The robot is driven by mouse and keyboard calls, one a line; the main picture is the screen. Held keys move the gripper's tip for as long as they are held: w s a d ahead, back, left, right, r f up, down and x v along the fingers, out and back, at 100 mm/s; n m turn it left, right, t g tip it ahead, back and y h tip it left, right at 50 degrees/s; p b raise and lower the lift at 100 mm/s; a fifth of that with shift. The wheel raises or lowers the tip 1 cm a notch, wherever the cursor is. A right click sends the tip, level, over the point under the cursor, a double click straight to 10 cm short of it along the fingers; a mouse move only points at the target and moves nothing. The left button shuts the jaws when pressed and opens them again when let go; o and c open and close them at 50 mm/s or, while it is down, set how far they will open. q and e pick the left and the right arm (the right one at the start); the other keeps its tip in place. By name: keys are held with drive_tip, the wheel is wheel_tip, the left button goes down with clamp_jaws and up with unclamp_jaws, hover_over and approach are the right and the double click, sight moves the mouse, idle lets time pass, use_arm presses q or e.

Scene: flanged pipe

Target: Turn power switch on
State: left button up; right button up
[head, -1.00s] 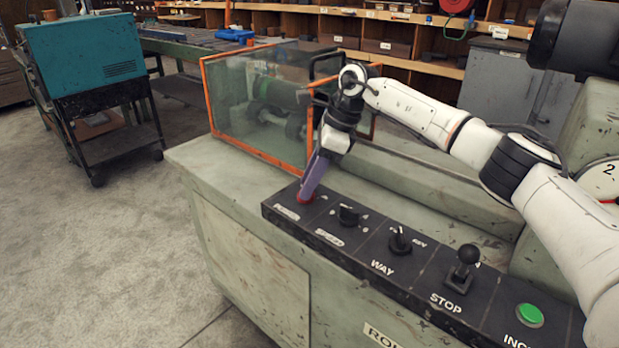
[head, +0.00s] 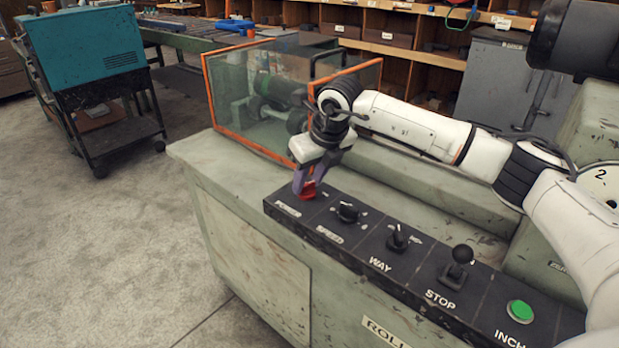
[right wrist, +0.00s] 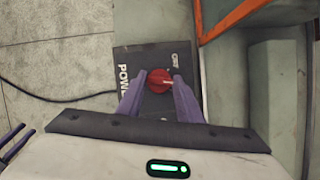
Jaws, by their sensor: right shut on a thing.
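The red power switch (head: 306,191) sits at the left end of the black control panel (head: 362,257), beside the POWER label. In the right wrist view the switch (right wrist: 160,80) is a round red knob with a lighter bar across it, lying between the two purple fingers. My right gripper (head: 305,184) reaches down onto the switch, its fingers on either side of the knob, and is shut on it. It also shows in the right wrist view (right wrist: 159,82). The fingers partly hide the knob in the head view.
Along the panel to the right are the SPEED knob (head: 348,212), the WAY knob (head: 397,238), the STOP lever (head: 457,268) and the green INCH button (head: 520,312). An orange-framed clear guard (head: 245,100) stands just behind the switch. Open floor lies to the left.

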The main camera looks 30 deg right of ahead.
drive_tip(key=m, duration=0.2)
drive_tip(key=m+h, duration=0.1)
drive_tip(key=m, duration=0.1)
drive_tip(key=shift+a+h+b, duration=0.2)
drive_tip(key=shift+h+b, duration=0.1)
drive_tip(key=shift+b, duration=0.1)
drive_tip(key=shift+m+h, duration=0.3)
drive_tip(key=shift+m, duration=0.7)
drive_tip(key=shift+r+m, duration=0.1)
drive_tip(key=shift+m, duration=0.2)
drive_tip(key=o, duration=1.1)
drive_tip(key=shift+g, duration=0.3)
drive_tip(key=v, duration=1)
drive_tip(key=shift+a, duration=0.15)
